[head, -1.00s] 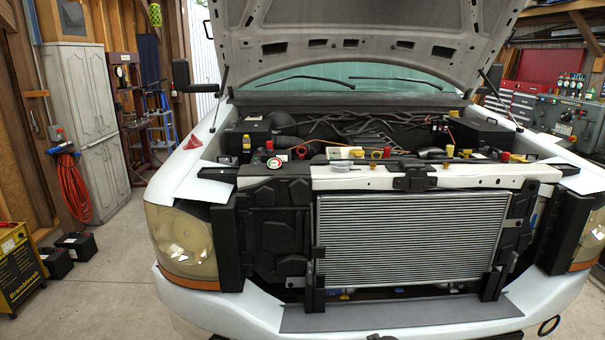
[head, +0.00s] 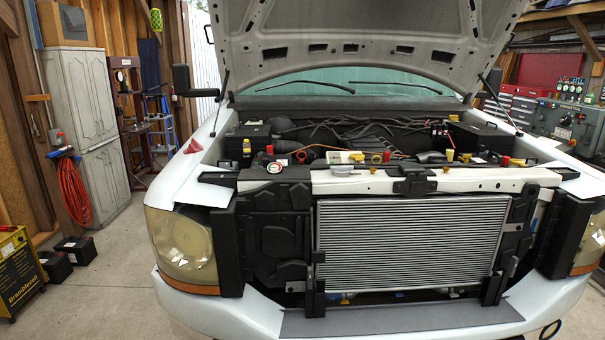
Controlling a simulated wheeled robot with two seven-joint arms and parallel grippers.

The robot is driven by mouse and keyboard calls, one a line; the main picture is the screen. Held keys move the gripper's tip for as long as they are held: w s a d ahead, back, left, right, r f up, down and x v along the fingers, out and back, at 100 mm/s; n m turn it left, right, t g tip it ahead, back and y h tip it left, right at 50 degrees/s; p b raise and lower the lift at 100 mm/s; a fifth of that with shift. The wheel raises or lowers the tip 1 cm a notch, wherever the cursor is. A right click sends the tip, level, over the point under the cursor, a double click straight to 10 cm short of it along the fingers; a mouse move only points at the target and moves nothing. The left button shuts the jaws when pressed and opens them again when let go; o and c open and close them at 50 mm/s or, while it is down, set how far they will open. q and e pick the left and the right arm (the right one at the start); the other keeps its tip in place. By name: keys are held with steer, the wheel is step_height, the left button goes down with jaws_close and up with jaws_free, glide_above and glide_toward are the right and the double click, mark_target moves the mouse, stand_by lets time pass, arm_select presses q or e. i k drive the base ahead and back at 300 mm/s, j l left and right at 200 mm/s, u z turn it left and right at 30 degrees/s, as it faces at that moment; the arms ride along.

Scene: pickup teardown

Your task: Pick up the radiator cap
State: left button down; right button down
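Neither of my grippers shows in the head view.
The white pickup's raised hood (head: 350,35) hangs over the engine bay. A black latch (head: 414,182) sits mid-crossmember.

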mark_target(339, 171)
steer(key=i+l, duration=0.1)
steer(key=i, duration=0.8)
